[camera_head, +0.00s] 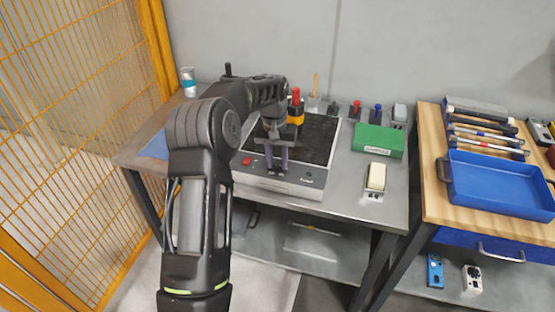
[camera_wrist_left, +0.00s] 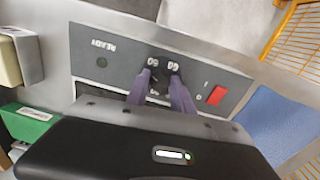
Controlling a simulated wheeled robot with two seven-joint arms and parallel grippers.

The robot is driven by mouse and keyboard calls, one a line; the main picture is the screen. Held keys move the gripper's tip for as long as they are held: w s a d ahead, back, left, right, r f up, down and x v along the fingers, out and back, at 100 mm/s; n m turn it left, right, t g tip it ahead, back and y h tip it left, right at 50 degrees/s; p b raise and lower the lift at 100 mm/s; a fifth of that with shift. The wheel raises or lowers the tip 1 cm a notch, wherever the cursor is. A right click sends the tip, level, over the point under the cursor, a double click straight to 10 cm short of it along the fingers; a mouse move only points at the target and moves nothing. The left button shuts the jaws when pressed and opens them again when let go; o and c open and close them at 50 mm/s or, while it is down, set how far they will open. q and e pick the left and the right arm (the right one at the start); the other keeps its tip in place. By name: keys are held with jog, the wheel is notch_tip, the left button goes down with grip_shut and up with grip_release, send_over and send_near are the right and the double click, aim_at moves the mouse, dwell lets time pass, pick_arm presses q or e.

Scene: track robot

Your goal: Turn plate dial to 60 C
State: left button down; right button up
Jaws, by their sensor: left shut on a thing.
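The hot plate (camera_head: 318,140) is a grey box with a black top, standing on the metal bench. Its dark front panel (camera_head: 305,172) has a red switch at the left and a small round READY indicator at the right. My left gripper (camera_head: 276,172) reaches down to the panel's middle. In the left wrist view, its purple fingers (camera_wrist_left: 162,82) are shut on the dark dial (camera_wrist_left: 159,86), one finger on each side. Upside-down number labels show around the dial. The fingers hide much of the dial, and I cannot tell its pointer's setting. My right gripper is out of view.
A red-and-yellow object (camera_head: 296,108) stands near the hot plate's back. A green box (camera_head: 378,141) and a cream-topped block (camera_head: 376,178) are to its right. A blue tray (camera_head: 500,185) lies on the wooden bench. An orange mesh fence (camera_head: 75,120) borders the left.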

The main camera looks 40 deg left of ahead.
pick_arm(q)
jog(key=m, duration=0.4)
jog(key=shift+m+p, duration=0.3)
jog(key=m, duration=0.4)
jog(key=shift+w+m, duration=0.1)
jog(key=shift+m, duration=0.2)
jog(key=m+p, duration=0.1)
jog(key=m, duration=0.3)
jog(key=shift+a+m+g, duration=0.1)
jog(key=shift+m+g, duration=0.2)
jog(key=shift+m, duration=2.1)
jog(key=c, duration=1.1)
grip_release()
jog(key=shift+w+r, duration=0.1)
